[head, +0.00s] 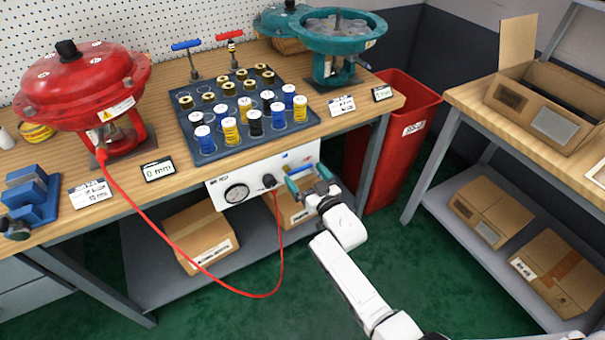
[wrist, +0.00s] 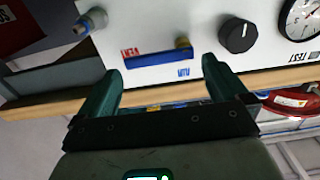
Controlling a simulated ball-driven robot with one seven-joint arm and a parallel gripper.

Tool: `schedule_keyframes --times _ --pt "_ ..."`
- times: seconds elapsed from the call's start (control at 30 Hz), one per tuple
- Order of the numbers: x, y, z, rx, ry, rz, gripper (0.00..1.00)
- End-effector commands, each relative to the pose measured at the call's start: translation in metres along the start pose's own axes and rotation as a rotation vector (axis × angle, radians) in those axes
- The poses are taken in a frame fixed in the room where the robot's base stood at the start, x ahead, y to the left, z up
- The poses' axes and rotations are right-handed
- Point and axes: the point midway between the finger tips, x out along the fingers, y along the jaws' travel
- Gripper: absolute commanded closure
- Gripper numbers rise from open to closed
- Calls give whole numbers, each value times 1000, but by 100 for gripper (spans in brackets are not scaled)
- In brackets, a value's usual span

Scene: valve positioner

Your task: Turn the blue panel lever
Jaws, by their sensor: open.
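The blue panel lever (wrist: 158,59) is a flat blue bar with a brass pivot at its right end in the wrist view. It lies along the white panel (wrist: 140,25), between a red and a blue label. My gripper (wrist: 161,70) is open, with its two green fingers on either side of the lever and its tips pointing at the panel. The lever looks apart from both fingers. In the head view my gripper (head: 307,178) is at the right part of the panel (head: 215,190) and partly hides the lever area.
A black knob (wrist: 238,36) and a gauge (wrist: 300,18) are on the panel beside the lever. A red hose (head: 281,245) hangs in a loop below the panel, left of my arm. A red bin (head: 400,130) stands right of the bench.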

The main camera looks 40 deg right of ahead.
Motion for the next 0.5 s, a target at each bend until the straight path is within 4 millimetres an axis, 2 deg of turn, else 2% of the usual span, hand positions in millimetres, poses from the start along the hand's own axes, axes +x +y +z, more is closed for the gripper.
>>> schedule_keyframes --times 0.03,0.2,0.5 --pt "8 0 1 0 0 -1 0" --pt "21 0 1 1 -1 0 0" --pt "24 0 0 0 -1 1 0"
